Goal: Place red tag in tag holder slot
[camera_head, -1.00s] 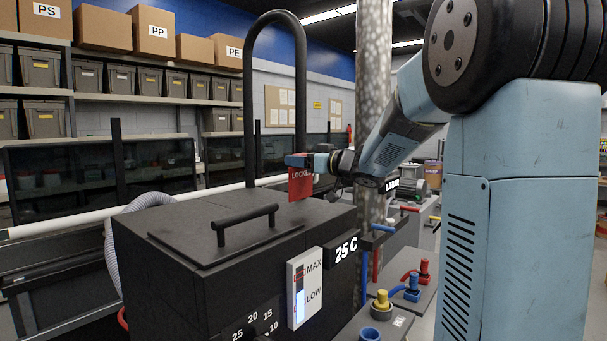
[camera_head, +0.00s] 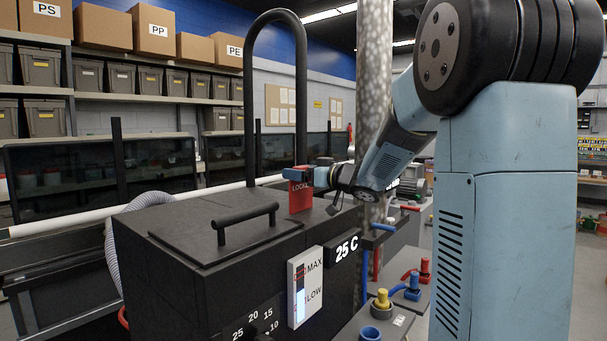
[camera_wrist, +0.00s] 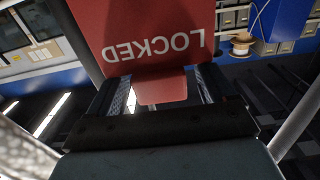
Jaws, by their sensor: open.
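The red tag (camera_head: 300,197), lettered LOCKED, stands upright at the top of the black box, near its far right edge. Its lower end meets or hides behind the box top; I cannot tell whether it sits in a slot. The tag holder slot is not clearly visible. My gripper (camera_head: 297,173) is at the tag's upper end, with its jaws open. In the wrist view the tag (camera_wrist: 150,38) fills the upper middle with its lettering upside down, and its narrower end lies between the two fingers of my gripper (camera_wrist: 162,92).
The black box (camera_head: 190,270) has a lid handle (camera_head: 246,220), a MAX/LOW gauge (camera_head: 304,287) and a 25 C display (camera_head: 346,247). A tall black hoop (camera_head: 250,100) rises behind it. A mottled pipe (camera_head: 374,90) stands to the right. Coloured connectors (camera_head: 412,285) sit at lower right.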

